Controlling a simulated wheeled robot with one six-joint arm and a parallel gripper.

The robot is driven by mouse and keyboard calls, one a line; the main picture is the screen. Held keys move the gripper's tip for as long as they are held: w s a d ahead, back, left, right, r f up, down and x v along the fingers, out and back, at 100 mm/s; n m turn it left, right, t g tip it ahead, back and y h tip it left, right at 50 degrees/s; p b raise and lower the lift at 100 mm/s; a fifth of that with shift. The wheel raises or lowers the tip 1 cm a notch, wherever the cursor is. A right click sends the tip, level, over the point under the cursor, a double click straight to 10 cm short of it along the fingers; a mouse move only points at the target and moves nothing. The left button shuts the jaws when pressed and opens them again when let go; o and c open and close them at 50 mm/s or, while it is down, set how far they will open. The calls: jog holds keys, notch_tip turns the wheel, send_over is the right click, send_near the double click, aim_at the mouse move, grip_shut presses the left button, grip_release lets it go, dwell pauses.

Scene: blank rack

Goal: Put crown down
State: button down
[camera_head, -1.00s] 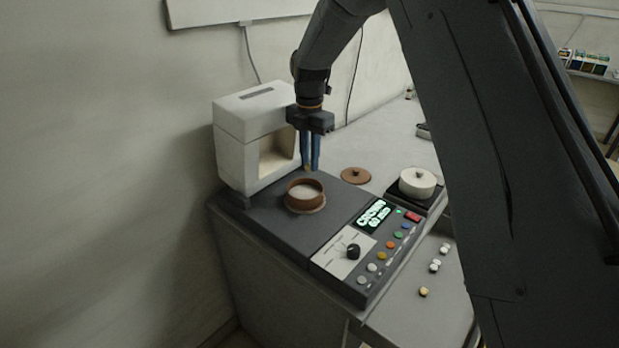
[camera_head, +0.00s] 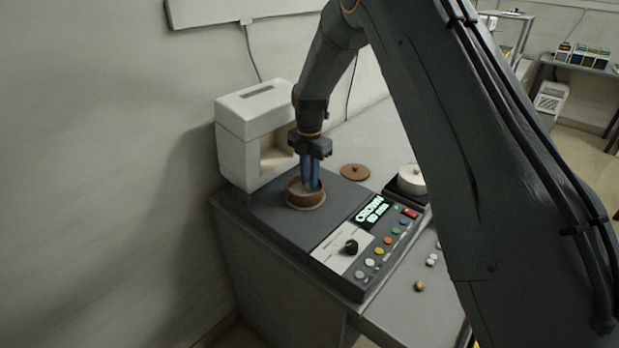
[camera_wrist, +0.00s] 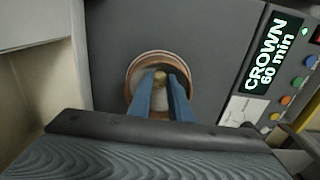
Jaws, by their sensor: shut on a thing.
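My gripper (camera_head: 311,182) points straight down with its blue fingers inside the round brown dish (camera_head: 293,197) on the dark machine base. In the wrist view the fingers (camera_wrist: 163,86) are close together over the dish (camera_wrist: 131,82), shut on a small pale tan crown (camera_wrist: 153,75) at their tips. The crown is within the dish's rim. The fingers hide part of it, and I cannot tell if it touches the dish floor. The display (camera_wrist: 272,58) reads "CROWN 60 min".
A white housing (camera_head: 233,135) stands behind the dish on the left. A brown lid (camera_head: 355,171) lies to the right, near a white round pot (camera_head: 411,180). A control panel with a knob (camera_head: 351,246) and coloured buttons is in front. Small pieces (camera_head: 420,286) lie on the counter.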

jog(key=c, duration=1.6)
grip_release()
jog(key=shift+c, duration=0.2)
notch_tip(320, 180, up, 12)
jog(key=b, duration=0.4)
jog(key=s+d+f+m, duration=0.2)
jog(key=s+d+m, duration=0.2)
jog(key=s+m, duration=0.5)
jog(key=s+d+f+m, duration=0.2)
jog(key=s+d+m, duration=0.3)
jog(key=s+m, duration=0.4)
jog(key=s+d+f+m+t, duration=0.1)
jog(key=s+d+f+m, duration=0.2)
jog(key=s+m, duration=0.6)
jog(key=s+d, duration=0.1)
jog(key=s, duration=0.3)
jog(key=shift+s+d, duration=0.35)
jog(key=shift+d, duration=0.05)
